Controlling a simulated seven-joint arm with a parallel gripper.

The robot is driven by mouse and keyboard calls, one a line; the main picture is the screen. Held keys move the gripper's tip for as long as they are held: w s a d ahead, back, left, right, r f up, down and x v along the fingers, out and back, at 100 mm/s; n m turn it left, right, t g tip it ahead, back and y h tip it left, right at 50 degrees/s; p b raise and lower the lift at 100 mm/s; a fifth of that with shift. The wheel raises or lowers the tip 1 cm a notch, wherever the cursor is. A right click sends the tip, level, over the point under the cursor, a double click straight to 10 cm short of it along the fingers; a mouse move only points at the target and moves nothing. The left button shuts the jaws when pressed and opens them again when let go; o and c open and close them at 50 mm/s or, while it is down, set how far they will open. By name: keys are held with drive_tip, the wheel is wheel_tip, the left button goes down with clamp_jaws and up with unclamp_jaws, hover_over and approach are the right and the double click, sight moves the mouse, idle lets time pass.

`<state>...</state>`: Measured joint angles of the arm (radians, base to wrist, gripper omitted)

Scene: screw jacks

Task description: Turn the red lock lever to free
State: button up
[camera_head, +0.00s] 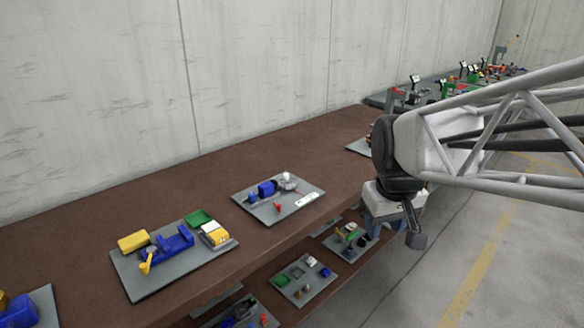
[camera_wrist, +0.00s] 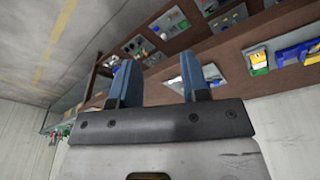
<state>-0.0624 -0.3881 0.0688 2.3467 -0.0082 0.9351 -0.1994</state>
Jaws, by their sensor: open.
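A small red lever (camera_head: 279,206) stands near the front of a grey plate (camera_head: 252,208) on the brown bench, in the middle of the head view. Beside it on the plate are a blue cylindrical body (camera_head: 267,189) and a pale round part (camera_head: 287,182). Whether this is the lock lever, and its exact setting, is too small to tell. My gripper (camera_head: 374,222) is to the right of that plate and apart from it, by the bench's front edge. In the wrist view its two blue-grey fingers (camera_wrist: 158,65) are spread with nothing between them.
Another plate (camera_head: 140,285) with a blue vise-like part, yellow blocks and a green tray lies at left. A lower shelf holds more plates (camera_head: 322,284). Further plates with several devices stand at the back right. The brown bench top (camera_head: 232,160) is bare behind the plates.

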drive_tip(key=w+a+n, duration=0.3)
drive_tip(key=w+a, duration=0.1)
drive_tip(key=w, duration=0.8)
drive_tip(key=n+g, duration=0.2)
drive_tip(key=n, duration=0.6)
hover_over(279, 205)
wheel_tip(279, 205, down, 18)
drive_tip(key=shift+w+f, duration=0.1)
drive_tip(key=shift+f, duration=0.1)
drive_tip(key=shift+f, duration=3.9)
